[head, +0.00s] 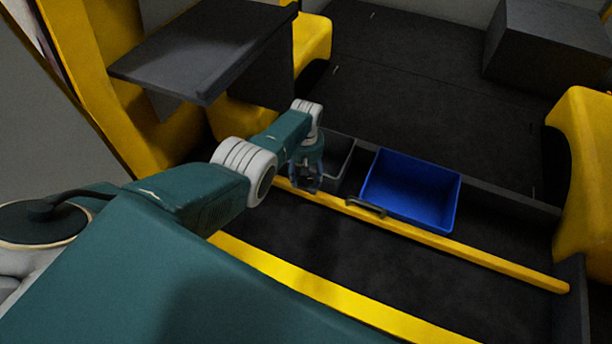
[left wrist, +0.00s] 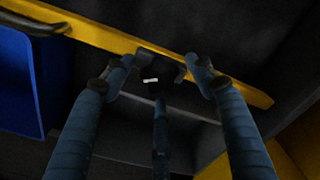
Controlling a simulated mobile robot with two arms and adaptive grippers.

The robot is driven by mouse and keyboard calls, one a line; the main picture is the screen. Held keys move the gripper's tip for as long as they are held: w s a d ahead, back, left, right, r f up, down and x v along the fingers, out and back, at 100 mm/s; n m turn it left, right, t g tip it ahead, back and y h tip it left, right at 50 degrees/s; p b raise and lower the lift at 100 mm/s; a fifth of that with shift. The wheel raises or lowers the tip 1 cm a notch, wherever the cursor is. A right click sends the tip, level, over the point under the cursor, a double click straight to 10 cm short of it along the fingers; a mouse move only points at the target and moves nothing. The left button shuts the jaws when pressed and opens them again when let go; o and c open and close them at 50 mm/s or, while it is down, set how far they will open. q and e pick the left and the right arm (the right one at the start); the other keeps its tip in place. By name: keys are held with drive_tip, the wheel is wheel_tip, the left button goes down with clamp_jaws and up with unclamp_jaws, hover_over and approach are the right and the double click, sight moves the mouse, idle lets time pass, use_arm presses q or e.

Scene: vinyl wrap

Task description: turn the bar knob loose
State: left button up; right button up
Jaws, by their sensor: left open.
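The yellow bar (head: 430,237) runs across the dark floor, with a dark curved handle (head: 367,208) on it. In the left wrist view the bar (left wrist: 105,36) crosses the top. A dark knob (left wrist: 158,66) with a small white mark below it sits against the bar, between my fingers; its exact shape is too dark to tell. My left gripper (head: 306,186) is over the bar's left part in the head view, and hides the knob there. In the left wrist view my left gripper (left wrist: 160,76) is open, its fingers spread around the knob with gaps visible. My right gripper is not in view.
A blue bin (head: 410,190) stands just behind the bar, right of my gripper, with a grey bin (head: 340,158) beside it. A dark shelf (head: 200,50) juts out at upper left. A dark box (head: 550,45) stands at upper right.

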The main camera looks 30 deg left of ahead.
sight(306, 179)
use_arm(q)
drive_tip(key=shift+r, duration=0.15)
drive_tip(key=shift+w+r, duration=0.1)
drive_tip(key=shift+r, duration=0.5)
wheel_tip(306, 179, up, 10)
drive_tip(key=shift+r, duration=0.25)
